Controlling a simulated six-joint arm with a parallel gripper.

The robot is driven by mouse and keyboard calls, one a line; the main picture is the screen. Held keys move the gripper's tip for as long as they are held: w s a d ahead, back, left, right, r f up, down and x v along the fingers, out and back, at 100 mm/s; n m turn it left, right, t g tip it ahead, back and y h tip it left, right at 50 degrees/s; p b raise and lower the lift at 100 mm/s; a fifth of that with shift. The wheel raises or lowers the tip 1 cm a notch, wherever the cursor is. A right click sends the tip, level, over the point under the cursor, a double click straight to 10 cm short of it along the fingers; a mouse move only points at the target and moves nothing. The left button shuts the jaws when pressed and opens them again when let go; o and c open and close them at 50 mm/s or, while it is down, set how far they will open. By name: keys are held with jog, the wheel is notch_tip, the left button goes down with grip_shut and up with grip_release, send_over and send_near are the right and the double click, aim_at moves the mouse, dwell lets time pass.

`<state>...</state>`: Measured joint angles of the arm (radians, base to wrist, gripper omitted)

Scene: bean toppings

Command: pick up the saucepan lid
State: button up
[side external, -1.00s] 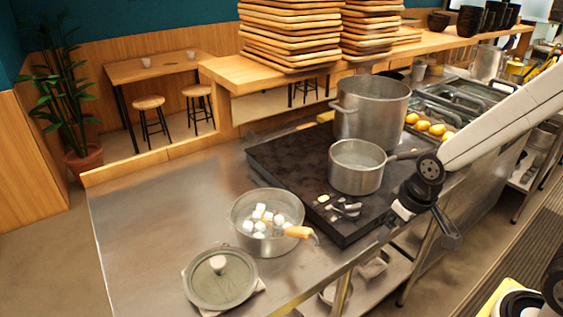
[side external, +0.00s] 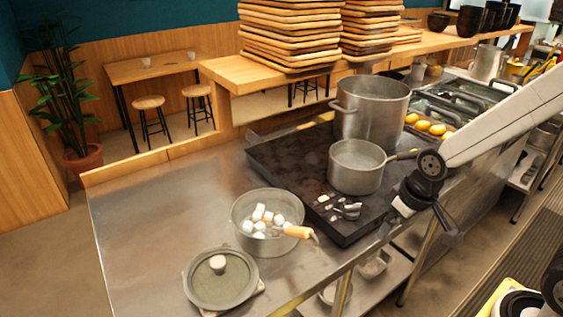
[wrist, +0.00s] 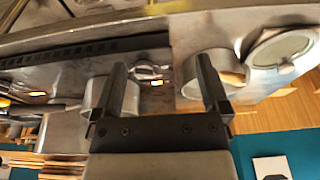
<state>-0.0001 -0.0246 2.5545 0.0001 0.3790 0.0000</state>
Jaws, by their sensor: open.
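The saucepan lid (side external: 221,284) is a round grey-green disc with a pale knob (side external: 218,264). It lies flat on a light cloth or mat at the near left of the steel counter. It also shows at the upper right of the wrist view (wrist: 283,47). My gripper (wrist: 160,69) is open, with two dark fingers spread and nothing between them. It is apart from the lid, near the right front edge of the black stove. In the side view its fingers are small and dark, and hard to make out.
An open pan (side external: 251,246) with white pieces and an orange-handled tool stands between lid and stove. A saucepan (side external: 356,178) and a tall pot (side external: 372,124) stand on the stove (side external: 290,180). Small metal items lie at its front corner. The left counter (side external: 150,215) is clear.

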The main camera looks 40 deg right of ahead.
jog(key=shift+w+v, duration=0.45)
jog(key=shift+v, duration=1.6)
jog(key=n+y, duration=0.3)
jog(key=n, duration=0.6)
send_over(218, 260)
jog(key=s+d, duration=0.2)
notch_tip(218, 260, down, 8)
jog(key=shift+w+a+f+t, duration=0.15)
jog(key=shift+w+f, duration=0.05)
jog(key=shift+f, duration=0.45)
jog(key=shift+w+a+f+t, duration=0.1)
jog(key=shift+w+f+t, duration=0.1)
jog(key=shift+f, duration=0.45)
jog(key=shift+f, duration=0.15)
jog(key=shift+x, duration=2.45)
jog(key=shift+s+a, duration=0.15)
jog(key=shift+c, duration=0.2)
grip_shut()
